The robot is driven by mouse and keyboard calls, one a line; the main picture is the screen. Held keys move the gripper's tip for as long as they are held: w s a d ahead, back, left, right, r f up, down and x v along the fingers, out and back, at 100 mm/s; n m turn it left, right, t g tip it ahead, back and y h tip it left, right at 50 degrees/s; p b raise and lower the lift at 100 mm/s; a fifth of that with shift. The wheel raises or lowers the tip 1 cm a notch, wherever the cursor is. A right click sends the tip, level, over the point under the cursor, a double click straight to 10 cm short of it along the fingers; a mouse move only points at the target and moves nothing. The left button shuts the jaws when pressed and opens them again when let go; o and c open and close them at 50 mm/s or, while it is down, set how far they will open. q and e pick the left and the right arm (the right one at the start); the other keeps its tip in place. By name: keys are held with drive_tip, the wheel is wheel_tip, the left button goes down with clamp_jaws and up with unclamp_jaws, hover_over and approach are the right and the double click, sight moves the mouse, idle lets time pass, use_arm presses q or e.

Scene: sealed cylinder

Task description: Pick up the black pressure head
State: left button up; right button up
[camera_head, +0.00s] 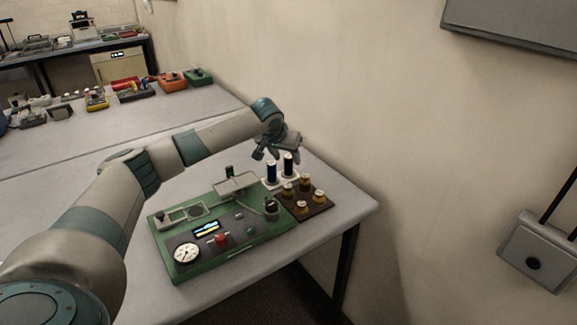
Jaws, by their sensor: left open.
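Two dark, upright cylinders with light bases stand on a small white holder at the back right of the table: a left one (271,172) and a right one (288,164). Both look black to dark blue. I cannot tell for sure which one is the black pressure head. My left gripper (267,154) is open and empty, pointing down just above and behind these cylinders, apart from them as far as I can see. My right gripper is not in view.
A green machine (183,268) with a gauge, a red button and a small display sits in front of the cylinders. A brown tray (322,205) with several amber pieces lies to their right. A wall stands close behind. Several devices line the table's far left.

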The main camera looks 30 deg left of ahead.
sight(287, 158)
use_arm(q)
drive_tip(key=shift+p+x, duration=0.5)
drive_tip(key=shift+x, duration=1.45)
drive_tip(key=shift+s, duration=0.1)
clamp_jaws()
